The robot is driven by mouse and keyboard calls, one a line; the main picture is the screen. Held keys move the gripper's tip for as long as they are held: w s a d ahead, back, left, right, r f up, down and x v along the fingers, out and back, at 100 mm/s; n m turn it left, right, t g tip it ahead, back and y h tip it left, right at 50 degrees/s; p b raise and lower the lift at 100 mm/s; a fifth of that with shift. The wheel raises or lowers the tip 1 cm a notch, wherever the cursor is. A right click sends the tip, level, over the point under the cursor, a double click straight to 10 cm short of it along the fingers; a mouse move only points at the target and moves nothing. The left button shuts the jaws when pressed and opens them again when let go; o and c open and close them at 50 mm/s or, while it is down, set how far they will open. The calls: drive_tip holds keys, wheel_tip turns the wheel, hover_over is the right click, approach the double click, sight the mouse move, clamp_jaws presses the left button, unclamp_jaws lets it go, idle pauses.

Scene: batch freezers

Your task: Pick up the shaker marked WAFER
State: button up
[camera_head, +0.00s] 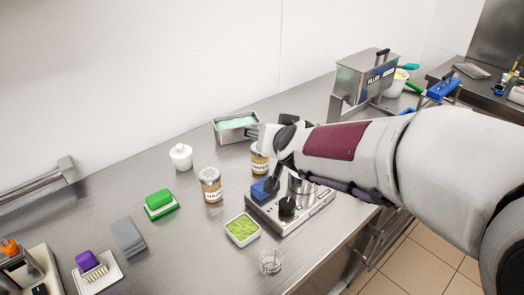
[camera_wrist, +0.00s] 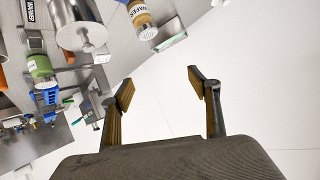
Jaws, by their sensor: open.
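The WAFER shaker (camera_head: 260,163) is a jar with tan contents and a white label. It stands on the steel counter in the head view, partly hidden behind my gripper. In the wrist view the shaker (camera_wrist: 140,16) shows at the top edge with its label readable, beyond the fingertips and apart from them. My gripper (camera_wrist: 160,86) is open, with nothing between its two fingers. In the head view the gripper's dark body is beside the shaker, and its fingertips are hard to make out.
A similar shaker (camera_head: 211,188) with another label stands left of the WAFER one. A metal tray (camera_head: 235,138) with pale green contents is behind. A steel device (camera_head: 307,213) sits under my arm, with a green-filled dish (camera_head: 242,231) in front. A white lidded pot (camera_head: 181,157) stands left.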

drive_tip(key=w+a+f+m+t+h, duration=0.1)
drive_tip(key=w+a+f+h, duration=0.15)
drive_tip(key=w+f, duration=0.3)
drive_tip(key=m+h, duration=0.1)
drive_tip(key=h, duration=0.2)
approach(255, 155)
drive_tip(key=shift+t, duration=0.4)
drive_tip(key=shift+w+d+f, duration=0.15)
drive_tip(key=shift+w+d, duration=0.15)
drive_tip(key=shift+w, duration=0.5)
drive_tip(key=shift+w+d+f, duration=0.15)
drive_tip(key=shift+w+d, duration=0.15)
drive_tip(key=shift+w, duration=0.45)
drive_tip(key=shift+w+d+f, duration=0.15)
drive_tip(key=shift+w+d, duration=0.15)
drive_tip(key=shift+w, duration=0.5)
drive_tip(key=x, duration=0.2)
drive_tip(key=shift+w+f, duration=0.1)
drive_tip(key=shift+w, duration=0.15)
